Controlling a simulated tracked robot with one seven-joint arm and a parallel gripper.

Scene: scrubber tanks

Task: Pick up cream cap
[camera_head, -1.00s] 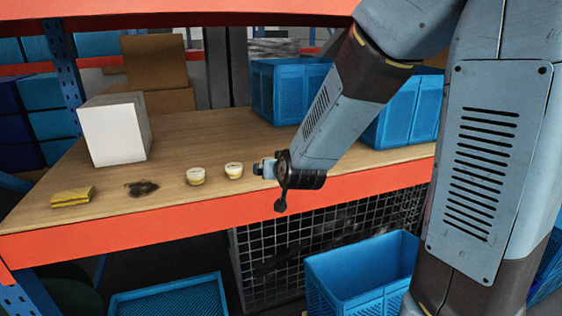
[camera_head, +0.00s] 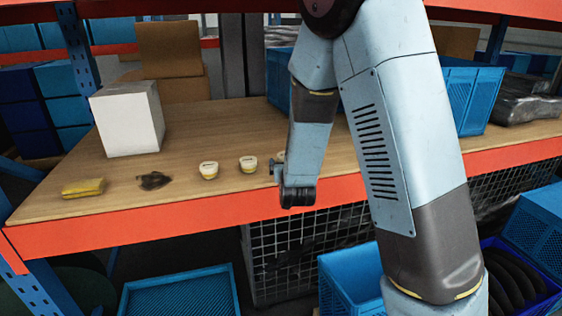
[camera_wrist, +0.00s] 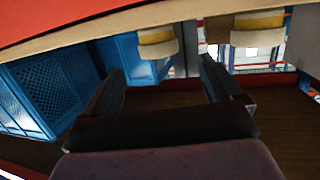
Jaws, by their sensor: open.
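Two small caps with cream tops and yellowish sides stand on the wooden shelf: a left cap (camera_head: 208,170) and a right cap (camera_head: 248,164). A third pale thing (camera_head: 280,157) shows partly behind my gripper; most of it is hidden. My gripper (camera_head: 276,170) is open and empty at the shelf's front edge, just right of the right cap. In the wrist view, which looks upside down, my two fingers (camera_wrist: 161,66) are spread apart. Two cream and yellow caps show beyond them, one near the middle (camera_wrist: 157,42) and one to the right (camera_wrist: 258,30).
Blue crates (camera_head: 462,95) stand at the back. The orange shelf beam (camera_head: 150,224) runs along the front. The middle of the shelf is bare wood.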

